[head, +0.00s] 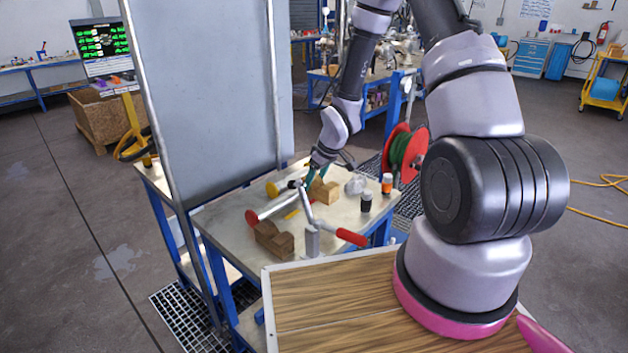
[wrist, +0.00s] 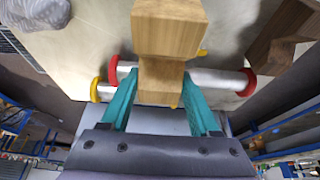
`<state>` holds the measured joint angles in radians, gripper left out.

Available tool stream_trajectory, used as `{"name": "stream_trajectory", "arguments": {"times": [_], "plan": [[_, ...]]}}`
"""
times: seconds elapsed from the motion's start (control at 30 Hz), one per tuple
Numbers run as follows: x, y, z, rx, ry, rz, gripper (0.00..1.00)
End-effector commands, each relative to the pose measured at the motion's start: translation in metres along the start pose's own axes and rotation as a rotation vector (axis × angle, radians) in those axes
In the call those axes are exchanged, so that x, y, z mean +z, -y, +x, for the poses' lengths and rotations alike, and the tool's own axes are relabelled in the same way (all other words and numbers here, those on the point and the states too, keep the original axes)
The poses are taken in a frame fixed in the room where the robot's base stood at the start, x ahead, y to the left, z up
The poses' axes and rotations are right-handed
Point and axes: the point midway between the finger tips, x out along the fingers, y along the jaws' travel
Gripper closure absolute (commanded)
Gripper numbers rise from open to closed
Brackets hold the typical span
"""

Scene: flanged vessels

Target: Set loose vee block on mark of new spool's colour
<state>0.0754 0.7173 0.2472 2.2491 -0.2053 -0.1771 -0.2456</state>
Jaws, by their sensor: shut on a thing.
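My gripper (head: 317,178) is shut on a wooden vee block (head: 326,193). In the wrist view the block (wrist: 168,40) sits between the teal fingers and hides part of what is below. A second wooden vee block (head: 270,243) rests on the table's front left. A pipe spool with red flanges (head: 252,218) lies between the blocks; in the wrist view its tube (wrist: 218,80) passes behind my held block. A yellow flange (head: 272,190) shows behind it, also in the wrist view (wrist: 95,90). A yellow strip (head: 291,214) shows beside the red-flanged spool. Whether the held block touches the table is unclear.
A grey post (head: 312,243) and red-handled lever (head: 350,237) stand at the table's front. Crumpled clear plastic (head: 355,185), a black bottle (head: 366,203) and an orange-capped bottle (head: 386,184) stand at the right. A tall grey panel (head: 212,90) borders the left.

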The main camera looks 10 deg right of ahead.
Motion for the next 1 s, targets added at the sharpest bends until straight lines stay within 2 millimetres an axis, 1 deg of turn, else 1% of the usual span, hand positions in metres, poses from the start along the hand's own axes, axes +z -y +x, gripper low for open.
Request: {"name": "stream_trajectory", "arguments": {"times": [0.13,0.27,0.7,0.83,1.0], "plan": [[0.001,0.000,0.001,0.000,0.000,0.000,1.00],[0.003,0.000,0.007,0.000,0.000,0.000,1.00],[0.019,0.000,0.045,0.000,0.001,0.000,1.00],[0.022,0.000,0.052,0.000,0.001,0.000,1.00],[0.023,0.000,0.057,0.000,-0.001,-0.001,1.00]]}}
